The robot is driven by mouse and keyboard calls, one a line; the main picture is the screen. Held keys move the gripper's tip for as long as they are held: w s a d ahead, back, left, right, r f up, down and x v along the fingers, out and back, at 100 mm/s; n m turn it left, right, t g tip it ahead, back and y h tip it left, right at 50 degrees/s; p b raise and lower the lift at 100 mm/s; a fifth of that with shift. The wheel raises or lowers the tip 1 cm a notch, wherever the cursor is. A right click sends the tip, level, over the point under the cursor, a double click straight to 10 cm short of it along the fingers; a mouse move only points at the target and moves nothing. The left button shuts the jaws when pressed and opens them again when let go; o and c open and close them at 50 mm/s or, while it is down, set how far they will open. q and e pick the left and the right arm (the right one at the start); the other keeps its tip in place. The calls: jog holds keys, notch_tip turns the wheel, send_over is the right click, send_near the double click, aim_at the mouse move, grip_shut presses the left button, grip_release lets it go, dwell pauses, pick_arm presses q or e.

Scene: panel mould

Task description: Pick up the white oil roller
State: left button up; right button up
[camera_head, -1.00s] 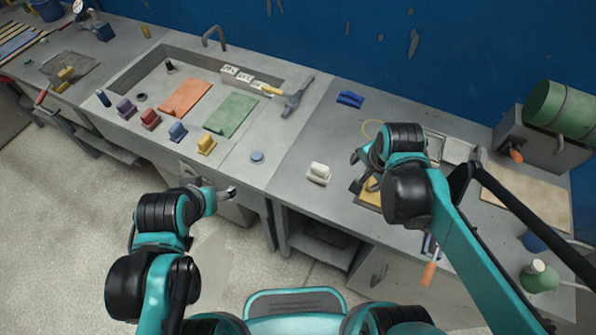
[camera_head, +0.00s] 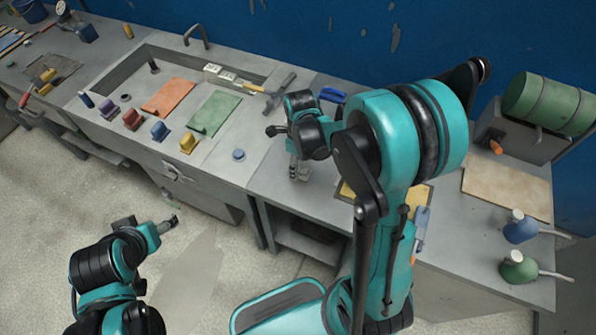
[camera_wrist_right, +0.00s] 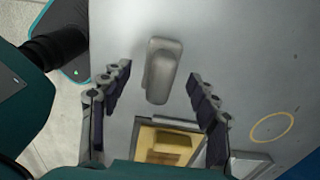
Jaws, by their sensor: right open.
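The white oil roller (camera_wrist_right: 160,72) is a pale, rounded block with a raised handle, shown greyish in the right wrist view. It lies on the grey worktop, between and just ahead of the two fingers of my right gripper (camera_wrist_right: 158,80). The fingers are open and apart from it on both sides. In the head view my right gripper (camera_head: 298,160) points down at the worktop and mostly hides the roller. My left gripper (camera_head: 168,225) is low at the left, in front of the bench and away from the roller. Its fingers are too small to read.
A yellow-bottomed tray (camera_wrist_right: 160,148) lies close by. A blue round lid (camera_head: 239,154), a yellow block (camera_head: 188,143) and a hammer (camera_head: 280,91) lie to the left. The bench's front edge is near the roller.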

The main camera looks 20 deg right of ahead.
aim_at(300, 170)
notch_tip(300, 170, down, 4)
jog(key=shift+w+r+b, duration=0.1)
jog(key=shift+w+b, duration=0.05)
jog(key=shift+b, duration=0.5)
jog(key=c, duration=1.3)
jog(key=shift+r, duration=0.15)
jog(key=shift+c, duration=0.2)
notch_tip(300, 170, up, 5)
jog(key=shift+f+p, duration=0.2)
jog(key=shift+p, duration=0.95)
jog(key=s+d+r+p, duration=0.1)
jog(key=s+d+r, duration=0.1)
jog(key=s, duration=0.3)
jog(key=s+d+r+p, duration=0.2)
jog(key=s+d+r, duration=0.1)
jog(key=s+r, duration=0.1)
jog(key=shift+s, duration=0.85)
